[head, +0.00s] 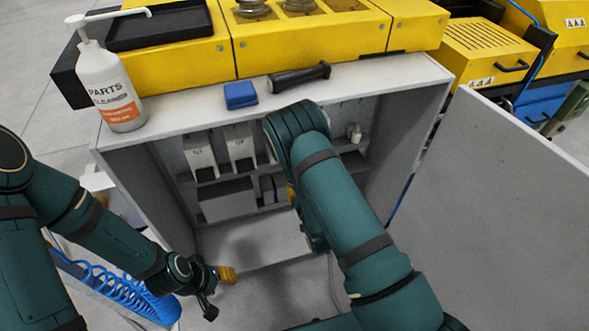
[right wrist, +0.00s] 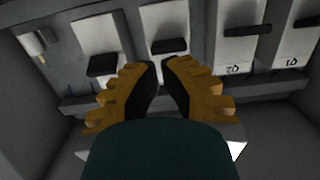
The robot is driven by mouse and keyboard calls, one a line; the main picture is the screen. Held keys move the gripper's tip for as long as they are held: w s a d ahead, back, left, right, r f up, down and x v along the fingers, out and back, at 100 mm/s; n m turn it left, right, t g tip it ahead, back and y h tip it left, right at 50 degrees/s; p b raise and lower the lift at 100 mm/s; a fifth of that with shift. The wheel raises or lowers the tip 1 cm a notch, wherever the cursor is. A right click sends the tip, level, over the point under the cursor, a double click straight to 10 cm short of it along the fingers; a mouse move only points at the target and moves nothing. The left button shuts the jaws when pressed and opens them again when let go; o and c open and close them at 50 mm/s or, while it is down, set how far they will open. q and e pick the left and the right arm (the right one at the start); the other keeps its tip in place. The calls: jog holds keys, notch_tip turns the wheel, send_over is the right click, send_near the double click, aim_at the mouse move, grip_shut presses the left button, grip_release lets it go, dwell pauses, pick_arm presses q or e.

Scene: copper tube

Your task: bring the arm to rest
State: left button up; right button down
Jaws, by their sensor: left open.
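My left arm comes in from the left in the head view. Its gripper (head: 222,276), with orange fingers, hangs low in front of the cabinet (head: 165,190), open and empty. My right arm reaches across the middle into the open cabinet. Its gripper is mostly hidden behind the arm in the head view, with only a bit of orange showing. In the right wrist view my right gripper (right wrist: 160,68) has its two orange, black-padded fingers apart with nothing between them. It faces several pale bins (right wrist: 163,50) with dark fronts, and I see no contact with them.
An open cabinet door (head: 490,180) stands on the right. A coiled blue hose (head: 110,285) lies near my left arm.

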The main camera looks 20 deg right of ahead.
jog(key=shift+s+f, duration=0.4)
jog(key=shift+s, duration=0.05)
dwell(0.3)
